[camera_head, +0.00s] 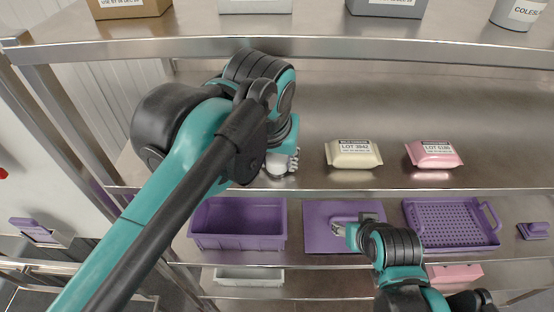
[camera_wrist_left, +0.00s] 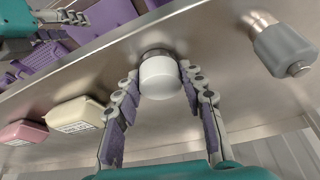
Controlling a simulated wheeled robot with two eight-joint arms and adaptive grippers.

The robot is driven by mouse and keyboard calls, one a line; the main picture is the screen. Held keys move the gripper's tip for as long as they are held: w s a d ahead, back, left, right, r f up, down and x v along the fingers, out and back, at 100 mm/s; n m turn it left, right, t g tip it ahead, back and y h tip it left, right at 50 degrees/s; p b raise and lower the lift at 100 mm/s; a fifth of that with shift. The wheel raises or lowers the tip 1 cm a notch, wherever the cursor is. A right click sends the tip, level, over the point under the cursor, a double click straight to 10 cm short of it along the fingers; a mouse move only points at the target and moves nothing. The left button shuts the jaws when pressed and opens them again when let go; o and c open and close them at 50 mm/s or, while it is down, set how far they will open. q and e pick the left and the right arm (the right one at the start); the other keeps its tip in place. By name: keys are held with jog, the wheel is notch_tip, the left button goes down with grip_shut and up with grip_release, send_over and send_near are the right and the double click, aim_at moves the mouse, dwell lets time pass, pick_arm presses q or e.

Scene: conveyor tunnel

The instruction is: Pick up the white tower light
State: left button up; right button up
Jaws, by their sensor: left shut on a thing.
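The white tower light (camera_wrist_left: 160,78) shows in the left wrist view as a short white cylinder with a darker metallic end. It sits between the two fingers of my left gripper (camera_wrist_left: 161,88), which are shut on it from both sides. In the head view my left gripper (camera_head: 281,163) is at the middle shelf, and my arm hides most of it and the light. I cannot tell whether the light touches the shelf. My right gripper (camera_head: 349,227) is in front of the lower shelf, over a purple board (camera_head: 318,238); its finger opening is unclear.
On the middle shelf (camera_head: 390,110), a cream packet (camera_head: 353,154) and a pink packet (camera_head: 433,154) lie to the right. A grey cylinder (camera_wrist_left: 284,48) stands near my left gripper. Below are a purple bin (camera_head: 238,226) and a purple basket (camera_head: 450,224). The upper shelf edge (camera_head: 350,49) overhangs.

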pick_arm(q)
jog(key=shift+r, duration=0.5)
jog(key=s+a+b, duration=0.1)
jog(key=s, duration=0.5)
jog(key=s+a+b, duration=0.1)
jog(key=s, duration=0.4)
jog(key=s+a+b, duration=0.1)
jog(key=s, duration=0.5)
jog(key=shift+s+a+r, duration=0.2)
jog(key=shift+s+a, duration=0.1)
jog(key=shift+s, duration=0.05)
